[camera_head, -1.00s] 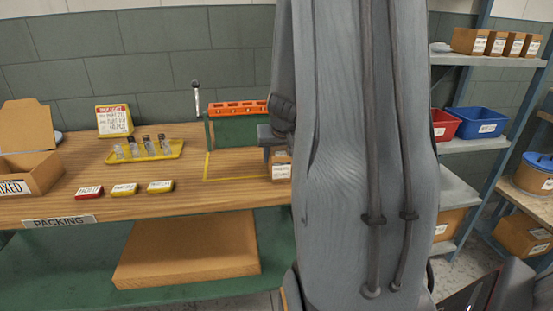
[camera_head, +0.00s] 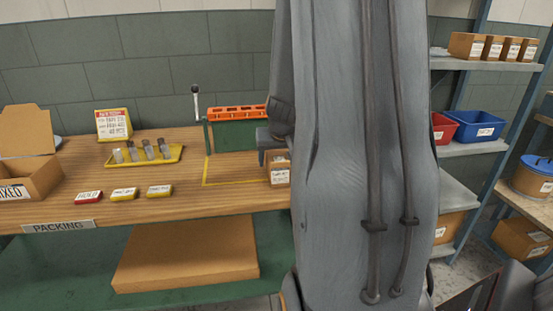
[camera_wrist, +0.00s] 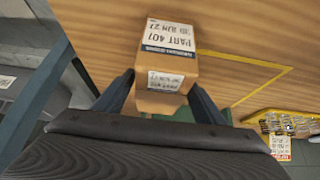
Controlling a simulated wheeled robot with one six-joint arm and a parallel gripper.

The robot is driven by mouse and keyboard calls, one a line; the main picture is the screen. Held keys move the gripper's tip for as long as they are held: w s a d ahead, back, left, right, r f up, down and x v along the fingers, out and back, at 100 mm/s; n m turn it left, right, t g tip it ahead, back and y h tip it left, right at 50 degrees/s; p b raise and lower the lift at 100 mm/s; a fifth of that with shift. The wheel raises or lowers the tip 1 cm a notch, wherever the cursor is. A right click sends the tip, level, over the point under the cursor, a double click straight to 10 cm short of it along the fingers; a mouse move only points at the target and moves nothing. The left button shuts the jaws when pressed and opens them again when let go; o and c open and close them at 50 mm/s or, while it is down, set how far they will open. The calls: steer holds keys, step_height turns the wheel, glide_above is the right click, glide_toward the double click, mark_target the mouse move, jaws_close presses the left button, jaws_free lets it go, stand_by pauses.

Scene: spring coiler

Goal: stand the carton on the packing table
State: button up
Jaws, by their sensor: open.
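The carton (camera_head: 280,173) is a small brown box with a white label, standing on the right part of the packing table (camera_head: 235,199), beside the yellow-outlined area. In the wrist view the carton (camera_wrist: 168,42) shows its printed "PART 407" label and sits just beyond and between my fingers. My gripper (camera_wrist: 163,84) is open, with a finger on either side of the carton's near end. In the head view my gripper (camera_head: 268,153) is at the carton's upper left, and my arm hides the table's right end.
A green machine with an orange top (camera_head: 238,125) stands behind the outlined area. Shelves with bins (camera_head: 475,125) stand at the right.

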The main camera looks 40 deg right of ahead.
mark_target(278, 161)
steer(key=p+v, duration=0.5)
steer(key=v, duration=0.5)
steer(key=shift+s+a+r, duration=0.15)
steer(key=shift+r, duration=0.2)
steer(key=shift+a, duration=0.3)
steer(key=s+a+f+n+g+y, duration=0.1)
steer(key=s+a+f+n, duration=0.1)
steer(key=a, duration=0.7)
steer(key=s+a+f+n+g+y, duration=0.1)
steer(key=s+a+f+n+g, duration=0.1)
steer(key=s+a, duration=0.3)
steer(key=s+a+f+n+g+y, duration=0.1)
steer(key=s+a, duration=0.3)
steer(key=a, duration=1)
steer(key=shift+f+n+g, duration=0.4)
steer(key=shift+f+n, duration=0.2)
steer(key=shift+f, duration=0.2)
